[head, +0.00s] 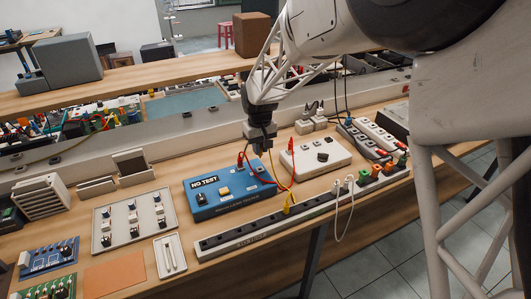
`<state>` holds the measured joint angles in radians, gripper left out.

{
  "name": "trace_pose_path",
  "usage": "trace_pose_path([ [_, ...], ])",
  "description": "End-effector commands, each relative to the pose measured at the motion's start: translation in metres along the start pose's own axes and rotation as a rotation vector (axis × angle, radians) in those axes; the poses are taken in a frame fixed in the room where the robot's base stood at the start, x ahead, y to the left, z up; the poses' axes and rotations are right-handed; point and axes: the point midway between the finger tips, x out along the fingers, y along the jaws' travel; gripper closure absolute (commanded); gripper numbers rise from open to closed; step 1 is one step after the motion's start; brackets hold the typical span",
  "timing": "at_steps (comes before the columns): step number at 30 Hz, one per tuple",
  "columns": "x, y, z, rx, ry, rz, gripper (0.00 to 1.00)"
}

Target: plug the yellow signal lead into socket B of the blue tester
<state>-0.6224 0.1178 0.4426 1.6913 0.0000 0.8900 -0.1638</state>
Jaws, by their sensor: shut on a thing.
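The blue tester (232,207) lies on the bench in the middle of the head view, its labelled face up. A red plug (240,160) stands at its back edge. My gripper (262,152) points down above the tester's back right corner and is shut on the upper end of the yellow signal lead (271,170). The jaws hide the held end. The lead runs down to a yellow plug (288,208) at the long socket strip in front. Socket B cannot be made out at this size.
A red lead (275,182) loops from the tester towards a white box (318,155) on the right. The long socket strip (240,232) runs along the bench front, with a white cable (350,215) hanging from it. A switch panel (132,220) and a small white tray (170,256) lie left.

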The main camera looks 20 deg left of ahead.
Motion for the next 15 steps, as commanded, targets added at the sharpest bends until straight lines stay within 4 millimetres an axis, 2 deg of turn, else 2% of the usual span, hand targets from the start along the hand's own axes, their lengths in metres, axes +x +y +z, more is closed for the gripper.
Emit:
trace_pose_path([
  [5,0.0007,0.0021,-0.0086,0.000,0.000,0.000,1.00],
  [15,0.0006,0.0021,-0.0089,0.000,0.000,0.000,1.00],
])
